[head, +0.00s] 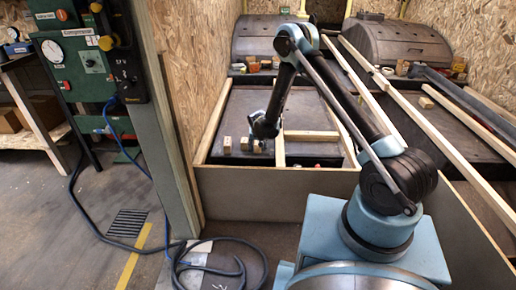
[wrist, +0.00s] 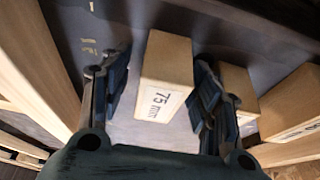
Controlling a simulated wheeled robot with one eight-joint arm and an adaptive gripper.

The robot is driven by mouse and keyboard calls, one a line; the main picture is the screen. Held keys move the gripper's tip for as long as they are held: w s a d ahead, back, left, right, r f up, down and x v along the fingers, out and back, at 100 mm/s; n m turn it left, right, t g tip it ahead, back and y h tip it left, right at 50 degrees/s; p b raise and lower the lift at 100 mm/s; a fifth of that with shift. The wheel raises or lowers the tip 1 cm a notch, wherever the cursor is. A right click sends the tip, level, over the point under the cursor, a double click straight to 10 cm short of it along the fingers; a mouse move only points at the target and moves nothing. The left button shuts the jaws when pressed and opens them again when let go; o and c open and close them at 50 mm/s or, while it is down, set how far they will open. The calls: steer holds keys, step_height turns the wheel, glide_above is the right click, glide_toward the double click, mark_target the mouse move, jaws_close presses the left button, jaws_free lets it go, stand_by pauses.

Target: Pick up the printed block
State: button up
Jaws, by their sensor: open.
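A light wooden block (wrist: 168,66) printed "75 mm" on a white label lies between the two fingers of my gripper (wrist: 158,75) in the wrist view. The fingers are open, with a gap on the left and a narrower one on the right. I cannot see any firm contact. In the head view my gripper (head: 260,133) is low at the row of small blocks on the dark panel, over the rightmost block (head: 258,146), which it partly hides.
A second block (wrist: 236,88) stands close beside the right finger, and a third block (wrist: 292,104) with partly visible print lies further right. Wooden rails (head: 281,140) border the dark panel (head: 240,108). A wooden beam (wrist: 42,62) runs along the left in the wrist view.

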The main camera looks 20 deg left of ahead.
steer(key=shift+c, duration=0.3)
steer(key=c, duration=1.1)
steer(key=shift+r, duration=0.15)
